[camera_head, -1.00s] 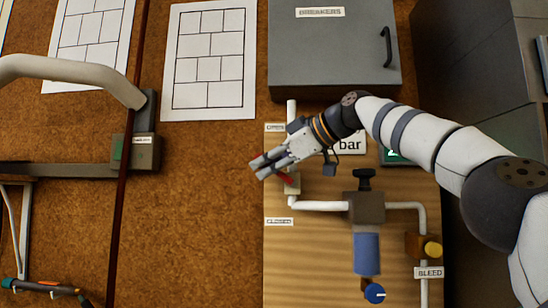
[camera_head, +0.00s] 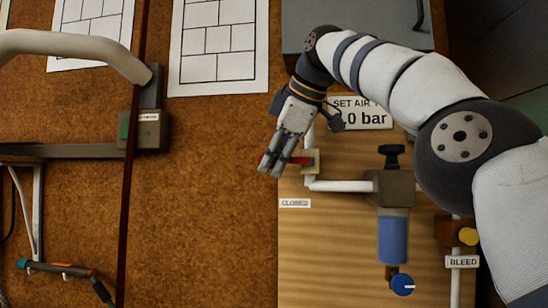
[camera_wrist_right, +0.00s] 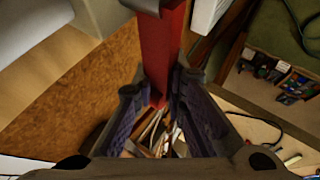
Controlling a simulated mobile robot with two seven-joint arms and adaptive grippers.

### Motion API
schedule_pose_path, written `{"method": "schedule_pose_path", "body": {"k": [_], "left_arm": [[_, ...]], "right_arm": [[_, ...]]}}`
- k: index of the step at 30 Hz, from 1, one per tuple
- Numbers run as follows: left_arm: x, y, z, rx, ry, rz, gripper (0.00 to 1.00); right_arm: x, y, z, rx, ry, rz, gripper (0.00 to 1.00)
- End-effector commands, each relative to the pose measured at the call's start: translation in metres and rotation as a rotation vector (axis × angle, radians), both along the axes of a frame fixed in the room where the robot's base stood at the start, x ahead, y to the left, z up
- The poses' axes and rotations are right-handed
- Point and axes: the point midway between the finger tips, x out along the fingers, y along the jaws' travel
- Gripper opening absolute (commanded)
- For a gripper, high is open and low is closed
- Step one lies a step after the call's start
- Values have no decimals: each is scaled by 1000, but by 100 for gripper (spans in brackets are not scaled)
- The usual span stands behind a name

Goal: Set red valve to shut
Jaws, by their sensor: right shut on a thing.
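The red valve's lever (camera_head: 264,158) sticks out to the left from a pale valve body (camera_head: 311,161) on the white pipe. It lies roughly level in the head view. My right gripper (camera_head: 271,168) points down over the lever, with its fingers shut on it. In the right wrist view the red lever (camera_wrist_right: 161,50) runs between the two fingers of the gripper (camera_wrist_right: 157,88). A "CLOSED" label (camera_head: 295,203) sits just below the valve on the wooden panel. My left gripper is out of view.
A "SET AIR" sign (camera_head: 362,116) is close to my right wrist. The brown board left of the lever is clear.

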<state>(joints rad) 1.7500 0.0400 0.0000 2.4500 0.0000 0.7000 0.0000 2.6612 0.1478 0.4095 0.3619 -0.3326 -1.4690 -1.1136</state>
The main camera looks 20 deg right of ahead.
Motion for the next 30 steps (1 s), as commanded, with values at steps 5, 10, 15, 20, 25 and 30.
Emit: {"method": "schedule_pose_path", "body": {"k": [5,10,15,20,25,30], "left_arm": [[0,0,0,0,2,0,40],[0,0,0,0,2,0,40],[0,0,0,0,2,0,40],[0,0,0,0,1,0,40],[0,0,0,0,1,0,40],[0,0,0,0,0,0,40]], "right_arm": [[0,0,-3,-9,11,-1,0],[0,0,-3,-9,12,-1,0],[0,0,-4,-8,13,-1,21],[0,0,-3,-8,10,0,21],[-1,0,0,-8,8,0,21],[-12,-5,7,-5,14,-4,21]]}}
